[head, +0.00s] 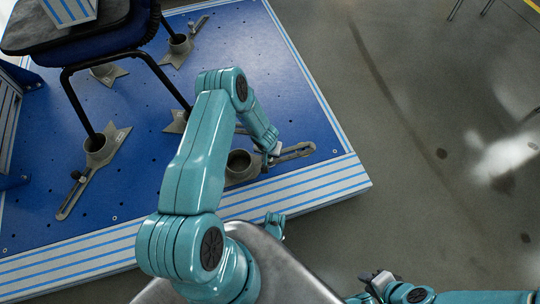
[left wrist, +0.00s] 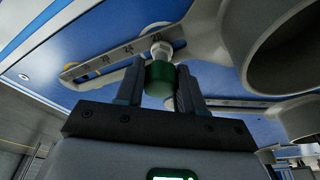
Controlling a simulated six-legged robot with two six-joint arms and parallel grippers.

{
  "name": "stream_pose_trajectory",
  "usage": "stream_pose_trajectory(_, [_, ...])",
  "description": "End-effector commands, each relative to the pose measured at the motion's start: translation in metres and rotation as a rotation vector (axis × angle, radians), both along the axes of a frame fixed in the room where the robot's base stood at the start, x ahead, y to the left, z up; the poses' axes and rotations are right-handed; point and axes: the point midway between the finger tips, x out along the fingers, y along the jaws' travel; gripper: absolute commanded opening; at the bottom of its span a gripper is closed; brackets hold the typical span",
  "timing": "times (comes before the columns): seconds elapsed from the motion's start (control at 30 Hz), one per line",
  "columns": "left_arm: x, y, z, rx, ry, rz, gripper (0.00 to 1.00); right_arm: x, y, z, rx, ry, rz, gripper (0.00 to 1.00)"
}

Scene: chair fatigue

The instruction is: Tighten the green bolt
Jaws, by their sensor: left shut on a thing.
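The green bolt (left wrist: 159,78) shows in the left wrist view, with a pale washer or shank above it at a slotted, numbered grey bracket arm (left wrist: 110,62). My left gripper (left wrist: 160,88) is shut on the green bolt, one dark finger on each side. In the head view my left arm reaches over the blue platform to the front right bracket (head: 292,152); its gripper (head: 272,149) is small there and the bolt cannot be made out. My right gripper (head: 378,282) is low over the floor, away from the platform; its jaw opening is unclear.
The blue platform (head: 225,40) has a striped front edge and bolt holes. A chair (head: 110,35) stands on it at upper left, its legs in grey cup brackets (head: 100,150). One round cup (left wrist: 295,45) is close right of my left gripper. Grey floor (head: 430,90) at right is clear.

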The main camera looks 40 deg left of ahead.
Motion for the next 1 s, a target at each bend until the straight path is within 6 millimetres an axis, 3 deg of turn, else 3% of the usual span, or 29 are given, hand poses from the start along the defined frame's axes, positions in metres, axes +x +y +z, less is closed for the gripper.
stream_pose_trajectory(0.23, [-0.0003,-0.0013,-0.0004,-0.003,0.001,-0.016,0.06,0.0000,0.0000,0.0002,0.000,0.000,0.000,0.30])
stream_pose_trajectory(0.5, [-0.0008,-0.0011,0.0005,-0.004,0.003,-0.333,0.06,0.0000,0.0000,0.0081,0.000,0.000,0.000,0.30])
stream_pose_trajectory(0.73, [-0.0006,-0.0017,-0.0008,-0.005,0.002,-0.360,0.06,0.0001,-0.0001,0.0073,0.000,0.000,0.000,0.30])
stream_pose_trajectory(0.77, [-0.0006,-0.0017,-0.0008,-0.006,0.002,-0.359,0.41,0.0001,-0.0001,0.0073,0.000,0.000,0.000,0.30])
stream_pose_trajectory(0.83, [-0.0007,-0.0016,-0.0008,-0.005,0.002,-0.359,0.62,0.0001,-0.0001,0.0073,0.000,0.000,0.000,0.30])
stream_pose_trajectory(1.0, [-0.0004,-0.0008,-0.0005,-0.003,0.001,-0.356,0.62,0.0000,0.0000,0.0073,0.000,0.000,0.000,0.30])
